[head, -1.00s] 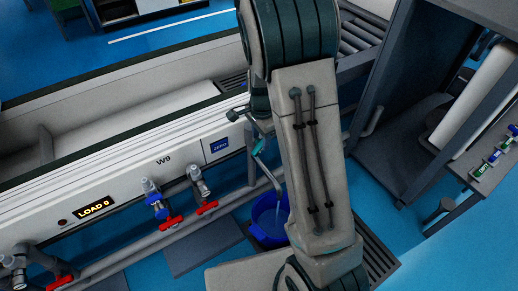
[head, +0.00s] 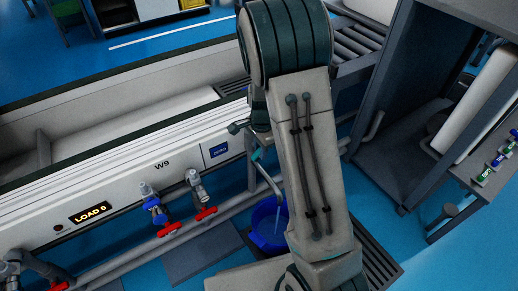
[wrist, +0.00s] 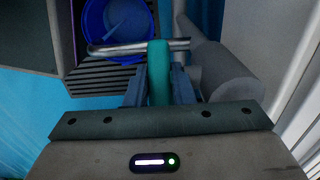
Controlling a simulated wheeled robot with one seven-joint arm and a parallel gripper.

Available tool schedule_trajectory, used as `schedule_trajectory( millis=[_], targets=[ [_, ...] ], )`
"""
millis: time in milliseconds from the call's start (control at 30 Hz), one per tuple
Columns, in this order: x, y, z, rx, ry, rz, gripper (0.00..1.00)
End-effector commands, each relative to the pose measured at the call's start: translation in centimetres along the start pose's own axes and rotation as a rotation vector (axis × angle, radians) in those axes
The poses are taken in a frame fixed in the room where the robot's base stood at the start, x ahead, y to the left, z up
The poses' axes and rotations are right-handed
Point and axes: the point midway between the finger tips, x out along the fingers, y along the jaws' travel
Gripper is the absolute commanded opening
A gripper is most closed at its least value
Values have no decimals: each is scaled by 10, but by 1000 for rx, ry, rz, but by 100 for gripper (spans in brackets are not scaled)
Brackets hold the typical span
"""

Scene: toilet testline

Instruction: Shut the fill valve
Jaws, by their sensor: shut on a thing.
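The fill valve's teal lever (wrist: 158,72) stands upright between the fingers of my gripper (wrist: 159,88) in the wrist view. My gripper is shut on this lever. The lever crosses in front of a bent metal spout (wrist: 115,48). In the head view a bit of teal (head: 257,155) shows beside the spout (head: 266,176), and my arm hides the fingers. A blue bucket (head: 265,235) stands on the floor under the spout, and a pale stream seems to fall into it. The bucket also shows in the wrist view (wrist: 92,22).
The white W9 bench (head: 120,185) runs along the left, with red-handled valves (head: 168,229) on its front pipe. Its display (head: 87,213) reads LOAD 0. A dark frame (head: 385,110) stands at the right. A grey cylinder (wrist: 222,75) is close to my gripper's right.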

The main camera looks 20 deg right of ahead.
Motion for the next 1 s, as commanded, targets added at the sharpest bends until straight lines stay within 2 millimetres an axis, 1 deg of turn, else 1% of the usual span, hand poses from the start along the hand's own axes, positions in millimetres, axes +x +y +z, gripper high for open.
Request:
schedule_trajectory(
  millis=[167,367,800,1000],
  targets=[
    [-1,0,-1,3,-41,-1,0],
    [-1,1,-3,5,-146,1,0],
    [-1,1,-4,4,-492,1,0],
    [0,0,-4,3,-617,1,0]
  ],
)
